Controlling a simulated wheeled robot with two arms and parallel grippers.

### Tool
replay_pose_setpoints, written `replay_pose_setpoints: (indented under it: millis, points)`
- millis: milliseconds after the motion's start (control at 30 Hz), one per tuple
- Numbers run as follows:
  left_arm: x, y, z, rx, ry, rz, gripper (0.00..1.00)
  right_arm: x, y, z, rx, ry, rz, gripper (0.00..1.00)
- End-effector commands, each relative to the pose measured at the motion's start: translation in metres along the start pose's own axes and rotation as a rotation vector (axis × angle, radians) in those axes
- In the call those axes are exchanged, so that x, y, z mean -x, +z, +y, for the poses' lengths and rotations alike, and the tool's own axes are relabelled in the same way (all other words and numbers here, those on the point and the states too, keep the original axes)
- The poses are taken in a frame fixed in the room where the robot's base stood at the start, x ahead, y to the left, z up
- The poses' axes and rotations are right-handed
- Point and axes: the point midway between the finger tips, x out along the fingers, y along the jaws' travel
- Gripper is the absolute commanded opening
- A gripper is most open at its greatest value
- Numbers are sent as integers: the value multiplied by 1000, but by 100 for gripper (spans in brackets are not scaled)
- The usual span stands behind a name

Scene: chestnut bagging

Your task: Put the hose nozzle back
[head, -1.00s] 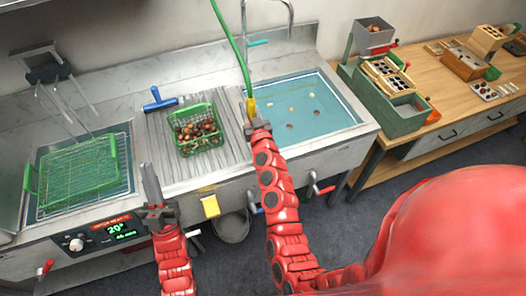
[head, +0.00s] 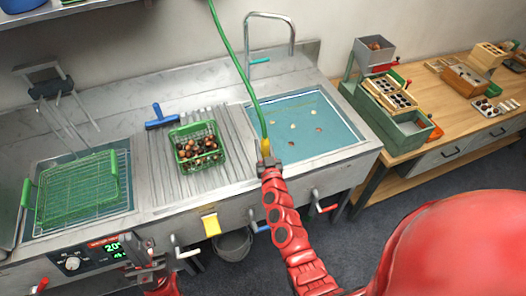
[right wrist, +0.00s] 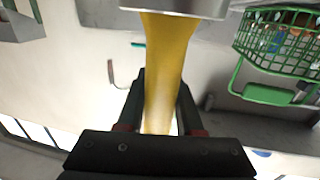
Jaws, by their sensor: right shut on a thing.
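The hose nozzle (head: 265,148) is yellow and hangs on the end of a green hose (head: 243,80) that comes down from the top of the picture. My right gripper (head: 268,164) is shut on the nozzle, at the front left of the water-filled sink basin (head: 335,115). In the right wrist view the yellow nozzle (right wrist: 162,70) runs between the two fingers. My left gripper (head: 140,255) is low at the left, in front of the counter and away from the nozzle. Its jaw opening is unclear.
A green basket of chestnuts (head: 198,147) stands on the ribbed drainboard, with a blue-handled tool (head: 160,117) behind it. A curved faucet (head: 293,35) rises behind the sink. A green wire basket (head: 80,190) is at the left. A wooden workbench (head: 420,150) stands right.

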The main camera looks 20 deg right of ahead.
Motion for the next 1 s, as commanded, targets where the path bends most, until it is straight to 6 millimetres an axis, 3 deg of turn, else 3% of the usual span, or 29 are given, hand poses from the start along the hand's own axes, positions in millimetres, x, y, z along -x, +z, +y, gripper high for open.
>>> replay_pose_setpoints:
  millis: [33,133,567,600,733,1000]
  points:
    - [5,1,0,0,0,0,0,0,12,-4,2,-9,-4,0]
    - [7,1,0,0,0,0,0,1,23,-3,2,-5,-5,0]
    - [11,2,1,1,0,-1,0,0,29,0,-1,-1,-1,0]
    - [10,2,1,1,0,-1,0,0,28,-1,-1,-1,-1,38]
    - [10,2,1,1,0,-1,0,0,27,-1,-1,-1,-2,62]
    - [10,2,0,1,0,-1,0,0,27,-1,-1,-1,-2,65]
